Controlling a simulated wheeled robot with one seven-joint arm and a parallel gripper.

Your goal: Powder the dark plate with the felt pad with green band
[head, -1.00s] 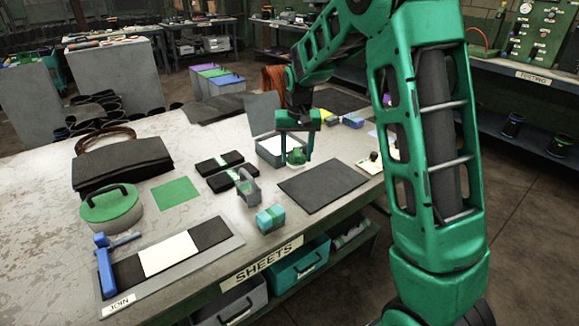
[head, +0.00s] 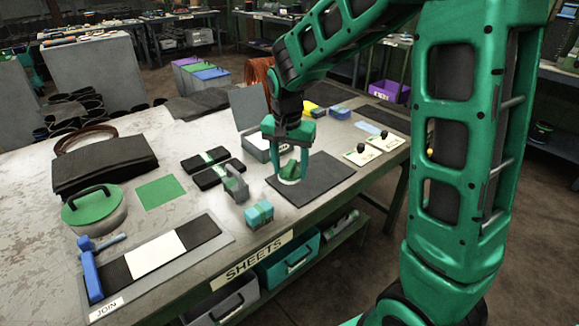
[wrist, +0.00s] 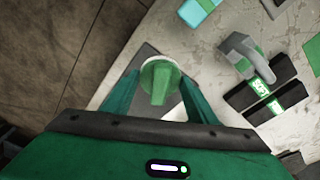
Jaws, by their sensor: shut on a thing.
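My gripper (head: 290,170) is shut on the felt pad with green band (head: 289,171), a small round pale pad with a green grip on top. The pad is over the left part of the dark plate (head: 325,178), a flat dark square near the table's front edge. I cannot tell whether the pad touches the plate. In the wrist view the pad (wrist: 160,78) sits between the two green fingers, with part of the dark plate (wrist: 178,104) behind it. An open box (head: 258,148) with a raised lid stands just behind and left of my gripper.
A teal block (head: 260,215) and a grey handled tool (head: 236,185) stand left of the plate. Dark banded bundles (head: 212,172) lie behind them. The plate's right side is clear.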

